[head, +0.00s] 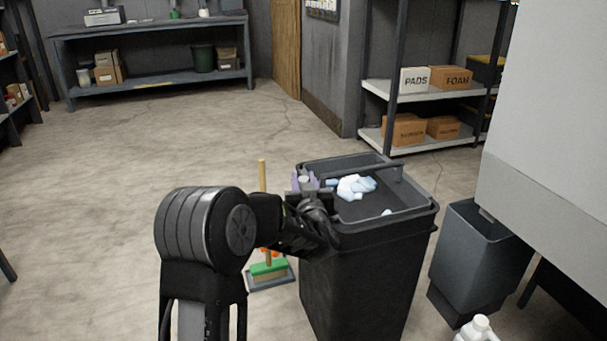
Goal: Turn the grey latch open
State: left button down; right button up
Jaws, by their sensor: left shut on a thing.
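My left gripper (305,186) is above the left rim of a black bin (365,275), with its arm coming up from the lower left. Purple parts show at its tip, and it is shut on a small grey piece between them. I cannot tell for sure whether this piece is the grey latch, as the gripper and wrist hide most of it. No other latch can be made out. My right gripper is not in view.
The bin is open, with crumpled pale blue and white waste (354,186) inside. A smaller grey bin (478,255) and a white bottle (477,329) are on the right, by a large pale cabinet (550,130). The left floor is clear.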

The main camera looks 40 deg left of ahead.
pick_arm(q)
jog(key=shift+r+n+g+y+p, duration=0.1)
jog(key=shift+n+g+y+p, duration=0.65)
jog(key=shift+n+g+y, duration=0.25)
jog(key=c, duration=1.1)
grip_release()
jog(key=shift+o, duration=0.2)
jog(key=p+v, duration=0.2)
jog(key=v, duration=0.5)
jog(key=shift+s+d, duration=0.2)
jog(key=shift+d, duration=0.15)
